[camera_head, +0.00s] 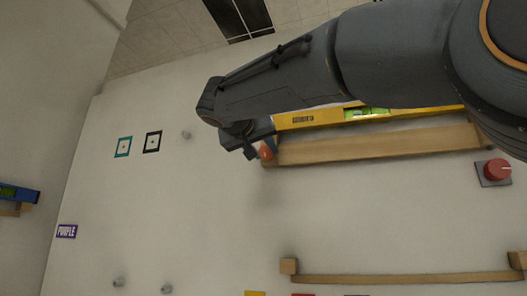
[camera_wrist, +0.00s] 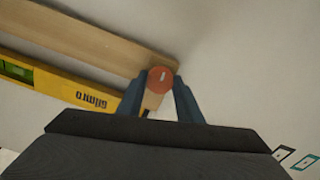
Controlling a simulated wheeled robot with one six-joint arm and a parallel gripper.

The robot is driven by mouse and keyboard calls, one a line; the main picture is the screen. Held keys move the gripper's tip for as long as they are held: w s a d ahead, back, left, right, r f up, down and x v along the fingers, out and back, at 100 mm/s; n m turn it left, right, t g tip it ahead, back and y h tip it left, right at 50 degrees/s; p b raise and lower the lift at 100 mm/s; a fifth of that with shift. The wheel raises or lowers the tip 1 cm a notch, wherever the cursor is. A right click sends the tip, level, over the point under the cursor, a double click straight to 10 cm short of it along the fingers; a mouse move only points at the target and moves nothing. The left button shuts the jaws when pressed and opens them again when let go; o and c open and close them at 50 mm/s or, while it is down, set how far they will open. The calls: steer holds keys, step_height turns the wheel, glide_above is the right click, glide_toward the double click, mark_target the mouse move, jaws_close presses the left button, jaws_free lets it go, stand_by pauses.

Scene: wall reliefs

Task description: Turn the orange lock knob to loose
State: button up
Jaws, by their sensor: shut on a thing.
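The orange lock knob (camera_wrist: 161,80) sits at the end of a wooden ledge (camera_wrist: 110,35) in the wrist view, with a pale line on its face. My gripper (camera_wrist: 160,92) is shut on the knob, one finger on each side of it. In the head view the knob (camera_head: 266,153) shows as a small orange spot at the left end of the wooden ledge (camera_head: 380,146), partly hidden by my gripper (camera_head: 258,150). A yellow spirit level (camera_head: 325,118) rests on the ledge, partly hidden by my arm.
A red knob on a grey plate (camera_head: 497,170) is on the wall at right. A second, empty wooden ledge (camera_head: 400,278) is lower down. Teal (camera_head: 123,147) and black (camera_head: 152,141) square markers and a peg (camera_head: 186,134) are at left. The wall between is bare.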

steer(key=n+b, duration=0.1)
steer(key=n, duration=0.2)
steer(key=shift+n+b, duration=0.3)
steer(key=shift+n, duration=0.1)
steer(key=n, duration=0.4)
steer(key=shift+n, duration=0.3)
steer(key=n, duration=0.4)
steer(key=shift+n, duration=0.3)
steer(key=n+p, duration=0.2)
steer(key=n, duration=0.7)
steer(key=shift+p, duration=0.4)
steer(key=n, duration=0.4)
steer(key=shift+n, duration=0.3)
steer(key=n, duration=0.4)
steer(key=shift+f+n, duration=0.1)
steer(key=shift+n, duration=2.1)
